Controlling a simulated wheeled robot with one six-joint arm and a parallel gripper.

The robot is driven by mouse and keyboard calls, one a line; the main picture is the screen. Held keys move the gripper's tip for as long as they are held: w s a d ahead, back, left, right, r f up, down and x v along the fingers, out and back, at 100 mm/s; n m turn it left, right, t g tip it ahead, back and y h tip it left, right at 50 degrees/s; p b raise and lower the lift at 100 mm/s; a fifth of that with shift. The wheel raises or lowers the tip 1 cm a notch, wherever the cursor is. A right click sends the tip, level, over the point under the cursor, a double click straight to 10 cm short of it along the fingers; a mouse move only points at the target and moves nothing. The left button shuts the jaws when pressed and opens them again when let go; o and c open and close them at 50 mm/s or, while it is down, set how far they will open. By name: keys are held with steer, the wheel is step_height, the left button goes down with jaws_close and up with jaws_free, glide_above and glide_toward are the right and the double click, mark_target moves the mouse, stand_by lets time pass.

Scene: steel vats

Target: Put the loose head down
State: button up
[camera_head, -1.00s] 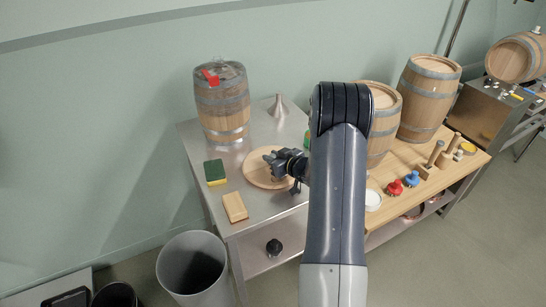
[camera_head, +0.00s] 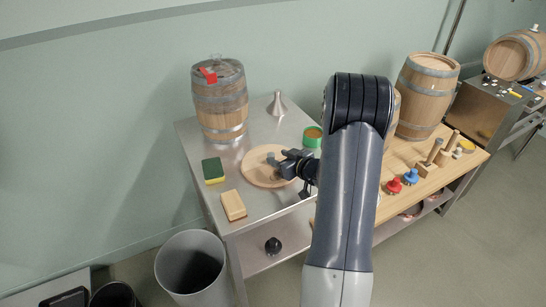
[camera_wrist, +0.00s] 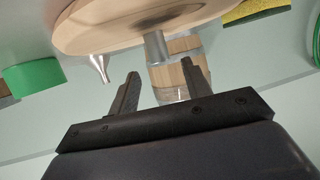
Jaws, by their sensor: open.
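The loose head, a round pale wooden disc (camera_head: 256,171), lies flat on the steel table (camera_head: 290,207). A short grey upright knob (camera_head: 274,158) stands on it. In the wrist view, which looks upside down, the disc (camera_wrist: 120,30) fills the top, and its knob (camera_wrist: 155,48) stands just beyond my fingertips. My gripper (camera_head: 287,164) is at the right edge of the disc, low over the table. In the wrist view my gripper (camera_wrist: 160,72) is open, with nothing between its fingers. My forearm hides part of the tables.
A barrel (camera_head: 220,107) with a red piece on top stands behind the disc. A funnel (camera_head: 277,105), green tin (camera_head: 312,137), sponge (camera_head: 213,170) and wooden block (camera_head: 233,205) surround it. More barrels (camera_head: 428,95) and red and blue knobs (camera_head: 393,186) stand right. A bin (camera_head: 192,268) stands below.

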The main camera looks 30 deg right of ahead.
steer(key=v, duration=0.7)
steer(key=shift+s+b, duration=0.15)
steer(key=shift+b, duration=0.15)
